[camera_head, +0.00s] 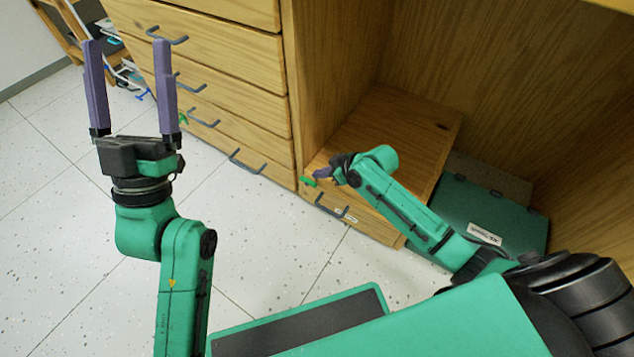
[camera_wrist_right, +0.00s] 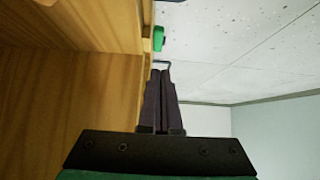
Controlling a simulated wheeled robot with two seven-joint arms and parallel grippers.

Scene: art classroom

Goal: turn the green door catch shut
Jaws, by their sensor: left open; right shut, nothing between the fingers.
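The green door catch (camera_head: 309,181) is at the upper left corner of the low wooden box's front, beside the drawer stack. It also shows in the right wrist view (camera_wrist_right: 159,38), just beyond the fingertips at the wood's edge. My right gripper (camera_head: 322,172) is close to the catch, its purple fingers pressed together with nothing between them; its fingertips (camera_wrist_right: 161,70) point toward the catch. I cannot tell whether they touch it. The catch's exact angle is too small to read. My left gripper (camera_head: 128,45) is open and empty, raised in front of the drawers at the left.
The drawer stack (camera_head: 225,65) has several grey handles that stick out. The low box (camera_head: 385,135) has a handle (camera_head: 331,206) below the catch. A dark green case (camera_head: 490,212) lies right of the box. The speckled floor (camera_head: 60,200) at left is clear.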

